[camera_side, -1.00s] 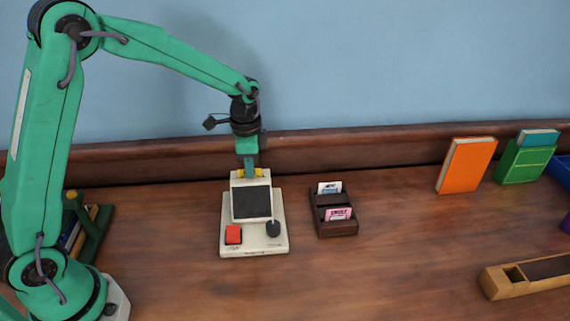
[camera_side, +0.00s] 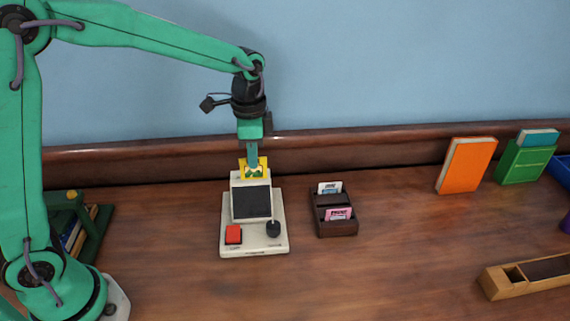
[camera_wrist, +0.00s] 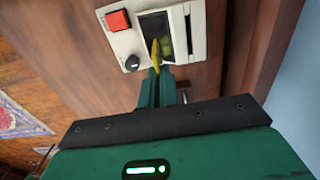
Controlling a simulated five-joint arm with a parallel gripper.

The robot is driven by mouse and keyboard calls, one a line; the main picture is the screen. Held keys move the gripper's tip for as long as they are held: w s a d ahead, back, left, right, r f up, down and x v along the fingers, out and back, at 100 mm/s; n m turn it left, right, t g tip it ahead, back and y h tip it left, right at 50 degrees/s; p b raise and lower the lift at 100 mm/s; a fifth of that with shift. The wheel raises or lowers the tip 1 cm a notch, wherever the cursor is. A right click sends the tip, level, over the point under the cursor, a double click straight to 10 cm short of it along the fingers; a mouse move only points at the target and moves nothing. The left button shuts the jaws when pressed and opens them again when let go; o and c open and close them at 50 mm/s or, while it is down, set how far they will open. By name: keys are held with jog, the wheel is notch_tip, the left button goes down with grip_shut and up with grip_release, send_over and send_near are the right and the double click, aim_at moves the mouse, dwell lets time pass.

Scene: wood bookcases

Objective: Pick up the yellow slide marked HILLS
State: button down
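The yellow slide (camera_side: 262,173) bears a green and white picture; I cannot read its lettering. My gripper (camera_side: 253,166) is shut on it and points down, holding it upright above the cream slide viewer (camera_side: 236,179). In the side view its lower edge meets the viewer's top, and I cannot tell the gap there.
A dark wooden holder (camera_side: 342,229) right of the viewer has a white-and-blue slide (camera_side: 330,187) and a pink slide (camera_side: 338,214). Orange (camera_side: 466,165) and green (camera_side: 524,162) books stand farther right. A wooden box (camera_side: 525,277) lies front right. Bare tabletop lies between.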

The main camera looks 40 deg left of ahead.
jog(key=s+d+r, duration=0.3)
jog(key=d, duration=0.2)
jog(key=shift+s+r, duration=0.25)
jog(key=shift+r, duration=0.1)
jog(key=shift+w+d, duration=0.1)
jog(key=shift+d, duration=0.05)
